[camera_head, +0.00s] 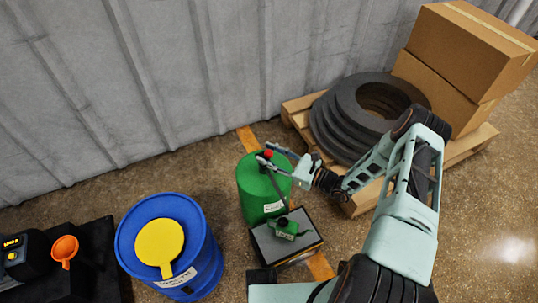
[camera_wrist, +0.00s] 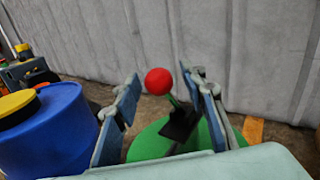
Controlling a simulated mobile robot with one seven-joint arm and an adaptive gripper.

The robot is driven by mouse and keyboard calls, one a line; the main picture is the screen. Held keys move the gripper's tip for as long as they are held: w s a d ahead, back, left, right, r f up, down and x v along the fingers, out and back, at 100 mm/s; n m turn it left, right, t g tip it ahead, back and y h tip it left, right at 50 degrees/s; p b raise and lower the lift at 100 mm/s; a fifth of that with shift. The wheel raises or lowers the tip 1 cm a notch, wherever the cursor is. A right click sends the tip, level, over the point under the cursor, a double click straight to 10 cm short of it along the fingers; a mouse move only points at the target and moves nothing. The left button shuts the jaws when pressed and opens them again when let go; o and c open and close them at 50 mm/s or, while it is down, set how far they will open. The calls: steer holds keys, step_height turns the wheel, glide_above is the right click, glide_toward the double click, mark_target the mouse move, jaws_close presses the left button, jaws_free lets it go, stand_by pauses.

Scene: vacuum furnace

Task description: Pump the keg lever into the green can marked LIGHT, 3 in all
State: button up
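The green keg (camera_head: 257,189) stands on the floor near the wall, with a white label low on its side. Its dark lever (camera_wrist: 181,120) rises from the top and ends in a red knob (camera_head: 268,154). The red knob (camera_wrist: 158,81) also shows in the wrist view. My gripper (camera_head: 264,153) is open at the knob, with one finger on each side; I cannot tell whether either touches. A small green can (camera_head: 284,228) sits on a low dark stand (camera_head: 299,250) in front of the keg. Its marking is too small to read.
A blue drum (camera_head: 205,268) with a yellow lid (camera_head: 160,244) stands left of the keg. An orange funnel (camera_head: 65,248) and a dark device with a lit display (camera_head: 14,246) are at far left. A pallet (camera_head: 478,146) holds dark rings (camera_head: 340,118) and cardboard boxes (camera_head: 470,50) at right.

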steer(key=shift+c, duration=0.4)
jaws_close()
steer(key=shift+r, duration=0.15)
steer(key=p, duration=0.1)
steer(key=w+r+m+g+h+p, duration=0.1)
steer(key=p, duration=0.1)
steer(key=shift+w+a, duration=0.15)
steer(key=shift+a, duration=0.15)
steer(key=shift+w+a+r+m+g+h+p, duration=0.1)
steer(key=shift+w+a+m+g+h+p, duration=0.1)
steer(key=shift+w+m+g+h+p, duration=0.25)
steer(key=shift+w+a+r+m+g+h+p, duration=0.15)
steer(key=shift+w+m+g+h+p, duration=0.1)
steer(key=shift+w+h+p, duration=0.25)
steer(key=shift+w+a+f+m+g+h, duration=0.1)
steer(key=shift+w+a+m+g+h, duration=0.1)
steer(key=shift+w+g+h, duration=0.2)
steer(key=shift+w+a+f+m+g+h, duration=0.1)
steer(key=shift+w+m+g+h, duration=0.1)
steer(key=shift+w+g+h, duration=0.2)
steer(key=shift+w+a+f, duration=0.1)
steer(key=shift+w+f, duration=0.05)
steer(key=shift+w+a+f+b, duration=0.25)
steer(key=shift+w+b, duration=0.25)
steer(key=shift+w, duration=0.2)
steer(key=shift+w+a+f+b, duration=0.15)
steer(key=shift+w+a+b, duration=0.1)
steer(key=shift+w+b, duration=0.35)
steer(key=shift+w, duration=0.2)
